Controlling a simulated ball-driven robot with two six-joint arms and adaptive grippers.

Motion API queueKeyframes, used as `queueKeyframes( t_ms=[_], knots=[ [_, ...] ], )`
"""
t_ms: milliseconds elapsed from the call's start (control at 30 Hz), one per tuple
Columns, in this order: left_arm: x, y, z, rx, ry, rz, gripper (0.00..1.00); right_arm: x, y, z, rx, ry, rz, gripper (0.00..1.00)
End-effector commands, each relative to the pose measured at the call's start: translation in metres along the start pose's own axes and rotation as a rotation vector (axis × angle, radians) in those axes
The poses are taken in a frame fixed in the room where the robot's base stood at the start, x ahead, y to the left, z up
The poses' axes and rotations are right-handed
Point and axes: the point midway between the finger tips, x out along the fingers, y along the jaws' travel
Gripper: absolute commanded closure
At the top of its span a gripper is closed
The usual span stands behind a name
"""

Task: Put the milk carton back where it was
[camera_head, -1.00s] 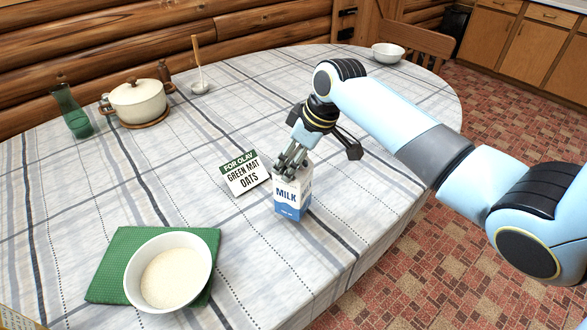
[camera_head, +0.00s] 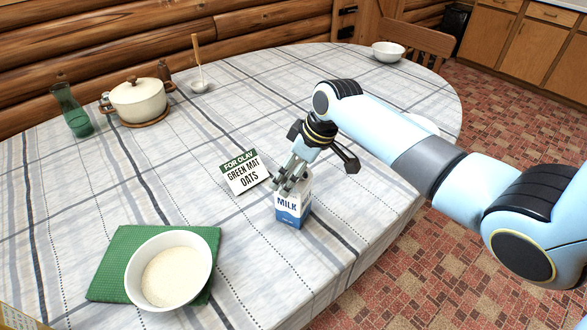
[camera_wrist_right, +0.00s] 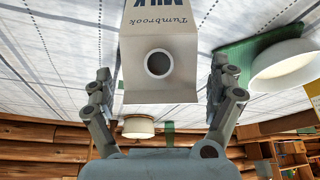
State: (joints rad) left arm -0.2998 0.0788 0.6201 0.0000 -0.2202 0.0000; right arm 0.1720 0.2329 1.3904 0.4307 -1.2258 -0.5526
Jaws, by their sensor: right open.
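The milk carton (camera_head: 292,211), white with a blue lower part, stands upright on the table near its front right edge. My right gripper (camera_head: 286,187) is at the carton's top, coming down from behind it. In the right wrist view the carton (camera_wrist_right: 160,45) and its round cap lie between the two spread fingers (camera_wrist_right: 160,82), with a gap visible on each side. The gripper is open. My left gripper is not in view.
A sign reading "Green mat oats" (camera_head: 243,173) stands close behind and left of the carton. A white bowl (camera_head: 131,277) of pale food sits on a green mat (camera_head: 107,262) at front left. A pot (camera_head: 138,101) and green bottle (camera_head: 71,108) stand farther back.

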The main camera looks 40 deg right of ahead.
Motion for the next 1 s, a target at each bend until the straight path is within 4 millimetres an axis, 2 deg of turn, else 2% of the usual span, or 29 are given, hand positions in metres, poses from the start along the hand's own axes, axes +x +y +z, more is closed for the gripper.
queueKeyframes(
  t_ms=[133,233,500,700,833,1000],
  knots=[
    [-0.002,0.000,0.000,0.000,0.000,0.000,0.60,-0.004,0.000,-0.002,-0.001,0.001,0.001,0.09],
    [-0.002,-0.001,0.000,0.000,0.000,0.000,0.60,-0.015,0.002,-0.001,-0.002,0.002,0.004,0.09],
    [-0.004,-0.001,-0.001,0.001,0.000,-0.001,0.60,-0.075,0.002,-0.001,-0.004,0.001,0.004,0.09],
    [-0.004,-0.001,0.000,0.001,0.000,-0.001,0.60,-0.109,0.001,-0.001,-0.002,0.001,0.002,0.09],
    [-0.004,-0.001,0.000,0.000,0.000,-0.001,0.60,-0.120,0.001,-0.001,-0.001,0.000,0.001,0.09],
    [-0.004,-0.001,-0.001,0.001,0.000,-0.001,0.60,-0.123,0.000,-0.001,0.000,0.001,-0.001,0.09]
  ],
)
